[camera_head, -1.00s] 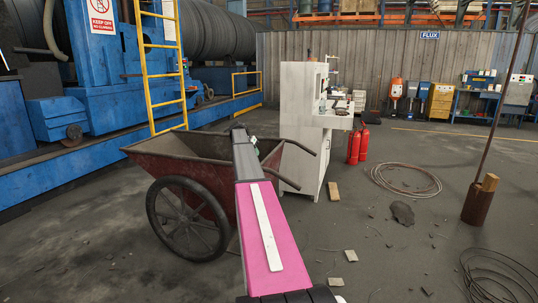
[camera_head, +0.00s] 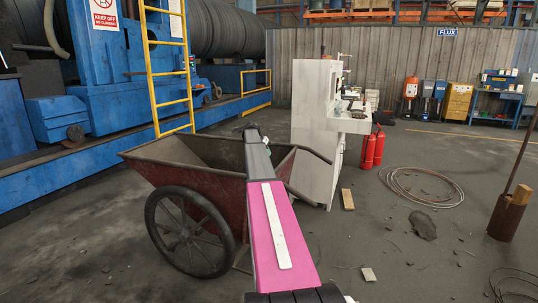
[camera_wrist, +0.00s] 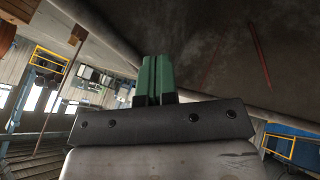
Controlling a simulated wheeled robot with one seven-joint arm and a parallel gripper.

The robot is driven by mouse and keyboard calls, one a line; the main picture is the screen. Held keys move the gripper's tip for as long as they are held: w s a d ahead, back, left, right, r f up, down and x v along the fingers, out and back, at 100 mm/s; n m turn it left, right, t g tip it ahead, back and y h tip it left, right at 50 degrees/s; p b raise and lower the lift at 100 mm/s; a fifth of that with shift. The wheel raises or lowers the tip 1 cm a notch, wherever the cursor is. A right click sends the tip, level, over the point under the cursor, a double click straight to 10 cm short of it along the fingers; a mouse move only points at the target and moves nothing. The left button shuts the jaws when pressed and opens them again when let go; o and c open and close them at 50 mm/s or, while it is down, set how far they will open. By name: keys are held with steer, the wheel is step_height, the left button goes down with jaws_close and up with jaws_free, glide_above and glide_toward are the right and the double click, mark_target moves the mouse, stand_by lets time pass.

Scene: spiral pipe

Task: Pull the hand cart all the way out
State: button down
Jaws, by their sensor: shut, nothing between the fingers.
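The hand cart (camera_head: 215,188) is a worn dark red tray on a large black spoked wheel (camera_head: 190,230), left of centre in the head view. Its handles (camera_head: 312,154) point right, towards the white cabinet. My pink and grey arm crosses in front of the cart and hides part of its right end. My gripper is mostly hidden behind the arm in the head view. In the wrist view my gripper (camera_wrist: 155,62) shows two green fingers shut together with nothing between them. The cart's dark tray (camera_wrist: 215,40) and its tubular edge lie just beyond the fingertips; I cannot tell whether they touch.
A white cabinet (camera_head: 316,135) stands right behind the handles, with two red fire extinguishers (camera_head: 373,148) beside it. Blue machinery with a yellow ladder (camera_head: 171,70) is behind the cart. A wire coil (camera_head: 422,187), rubble and a brown post (camera_head: 508,215) are at right. Floor between them is mostly open.

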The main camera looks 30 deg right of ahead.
steer(key=s+d+f, duration=0.3)
steer(key=d+f, duration=0.3)
steer(key=shift+s+d+f, duration=0.35)
steer(key=shift+s+f, duration=0.05)
steer(key=s+d, duration=1.9)
steer(key=s, duration=0.4)
steer(key=s+d, duration=2)
steer(key=s, duration=0.3)
steer(key=s+d, duration=2)
steer(key=s, duration=0.3)
steer(key=shift+s+d+r, duration=0.1)
steer(key=shift+s, duration=0.05)
steer(key=w+a+r, duration=0.4)
steer(key=a+r, duration=0.4)
steer(key=shift+w+a+r, duration=0.35)
steer(key=shift+r, duration=0.05)
